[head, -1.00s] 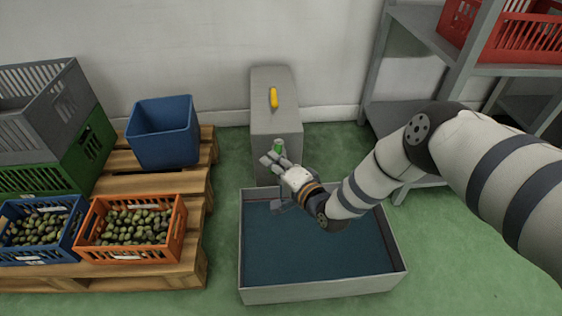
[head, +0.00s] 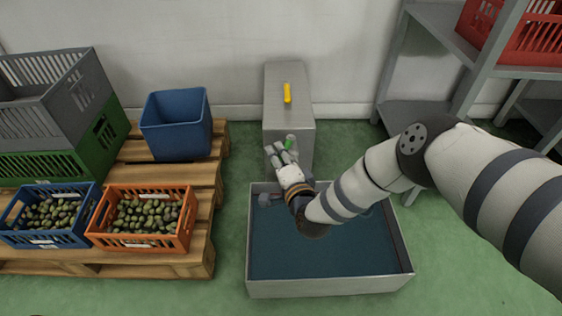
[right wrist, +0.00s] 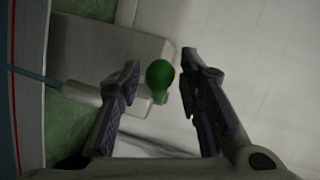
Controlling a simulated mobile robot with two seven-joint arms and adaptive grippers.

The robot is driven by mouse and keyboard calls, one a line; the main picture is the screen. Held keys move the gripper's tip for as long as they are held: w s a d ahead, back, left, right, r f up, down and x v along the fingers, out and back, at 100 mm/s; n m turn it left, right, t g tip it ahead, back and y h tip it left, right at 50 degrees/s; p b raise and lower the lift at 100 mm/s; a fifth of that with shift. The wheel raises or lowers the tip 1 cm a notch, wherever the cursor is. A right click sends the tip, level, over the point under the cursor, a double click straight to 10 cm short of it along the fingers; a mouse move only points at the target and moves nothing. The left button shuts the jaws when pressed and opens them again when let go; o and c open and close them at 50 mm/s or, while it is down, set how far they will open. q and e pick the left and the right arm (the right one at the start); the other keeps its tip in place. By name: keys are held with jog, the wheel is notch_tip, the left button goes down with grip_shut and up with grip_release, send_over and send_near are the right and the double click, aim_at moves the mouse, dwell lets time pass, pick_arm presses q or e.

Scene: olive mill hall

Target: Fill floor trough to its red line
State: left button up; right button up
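My right gripper (head: 279,149) is at this knob. In the right wrist view, the green knob (right wrist: 160,75) shows between the open fingers of my right gripper (right wrist: 160,63), with no clear contact. A thin blue stream (right wrist: 38,77) runs from a pale spout (right wrist: 82,92). My left gripper is out of view.
A pallet (head: 195,235) on the left bears a blue bin (head: 178,138), a blue crate (head: 45,235) and an orange crate (head: 140,240) of olives. A grey shelf (head: 440,35) with a red crate (head: 520,40) stands right. Green floor is clear between pallet and trough.

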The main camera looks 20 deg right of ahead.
jog(key=v, duration=1.1)
jog(key=shift+s, duration=0.4)
